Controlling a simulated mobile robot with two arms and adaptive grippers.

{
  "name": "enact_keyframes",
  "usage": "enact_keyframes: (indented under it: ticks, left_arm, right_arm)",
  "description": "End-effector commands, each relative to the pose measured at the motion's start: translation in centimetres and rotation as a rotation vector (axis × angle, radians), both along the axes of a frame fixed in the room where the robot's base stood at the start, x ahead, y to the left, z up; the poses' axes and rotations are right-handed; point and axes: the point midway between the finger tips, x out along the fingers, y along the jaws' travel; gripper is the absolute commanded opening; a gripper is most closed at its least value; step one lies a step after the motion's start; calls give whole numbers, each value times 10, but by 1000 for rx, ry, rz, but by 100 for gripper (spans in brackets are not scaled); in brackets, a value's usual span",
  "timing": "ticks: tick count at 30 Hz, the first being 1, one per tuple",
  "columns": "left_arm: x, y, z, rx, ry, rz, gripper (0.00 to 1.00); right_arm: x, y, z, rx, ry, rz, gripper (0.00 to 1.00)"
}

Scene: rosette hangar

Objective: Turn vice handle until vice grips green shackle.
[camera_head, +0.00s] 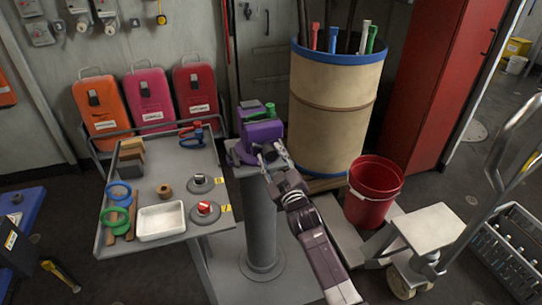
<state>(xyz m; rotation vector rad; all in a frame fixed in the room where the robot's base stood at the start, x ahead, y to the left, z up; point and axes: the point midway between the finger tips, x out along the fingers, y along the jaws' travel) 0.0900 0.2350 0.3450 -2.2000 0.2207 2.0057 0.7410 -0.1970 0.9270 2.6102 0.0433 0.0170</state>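The purple vice (262,133) stands on top of a grey pedestal (262,220) in the middle of the view. The green shackle (268,109) shows at the top of the vice; whether the jaws touch it is too small to tell. My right arm comes in from the bottom right. My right gripper (273,154) is at the front of the vice, its two fingers apart. The vice handle cannot be made out clearly and may be partly hidden by the fingers. I cannot tell whether the gripper touches it. My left gripper is not in view.
Left of the pedestal is a grey table (180,240) with a white tray (161,221), coloured shackles and small parts. Behind the vice stands a tan barrel (335,110). A red bucket (372,192) and a wheeled trolley (430,228) are at the right.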

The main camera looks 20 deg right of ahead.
Motion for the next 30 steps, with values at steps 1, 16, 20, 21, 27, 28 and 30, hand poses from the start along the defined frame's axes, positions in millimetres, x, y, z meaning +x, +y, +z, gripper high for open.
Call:
enact_keyframes:
  ticks: [1,16,20,21,27,28,30]
  left_arm:
    - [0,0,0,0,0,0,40]
    - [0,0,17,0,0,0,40]
    - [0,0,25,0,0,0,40]
    - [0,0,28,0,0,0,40]
    - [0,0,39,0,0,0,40]
    - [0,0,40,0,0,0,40]
    - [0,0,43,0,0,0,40]
  right_arm:
    - [0,0,0,-2,0,0,42]
    - [-21,-1,1,-6,6,0,42]
    - [-34,-1,1,-6,5,1,42]
    - [-38,-1,1,-6,5,1,42]
    - [-58,-2,1,-6,4,0,42]
    - [-61,-2,0,-5,5,-1,42]
    - [-66,-2,0,-5,5,-1,42]
